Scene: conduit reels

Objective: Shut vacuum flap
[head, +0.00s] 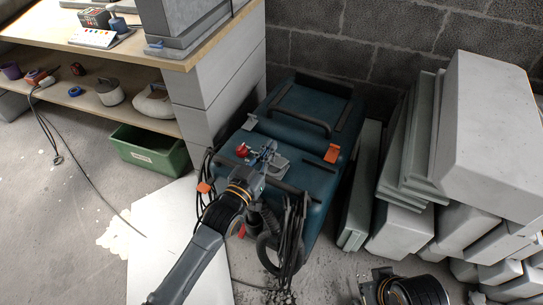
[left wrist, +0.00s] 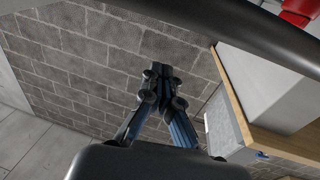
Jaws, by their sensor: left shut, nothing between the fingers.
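The vacuum (head: 316,168) is a dark teal box with orange latches and a black top handle. It stands on the floor against the block wall. My left gripper (head: 268,152) is over the vacuum's near top, by a small red part (head: 242,150) and a grey plate (head: 279,166). I cannot tell whether this plate is the flap, or whether the gripper touches it. In the left wrist view the left gripper (left wrist: 162,72) has its fingertips together, with nothing between them. My right gripper (head: 374,287) shows only partly at the bottom edge; its fingers are unclear.
Stacked grey blocks (head: 489,116) and leaning slabs stand close to the vacuum's right. A wooden shelf unit (head: 204,52) is at upper left, with a green bin (head: 150,151) below. Black hoses (head: 289,238) hang at the vacuum's front. A white sheet (head: 165,225) lies on the floor.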

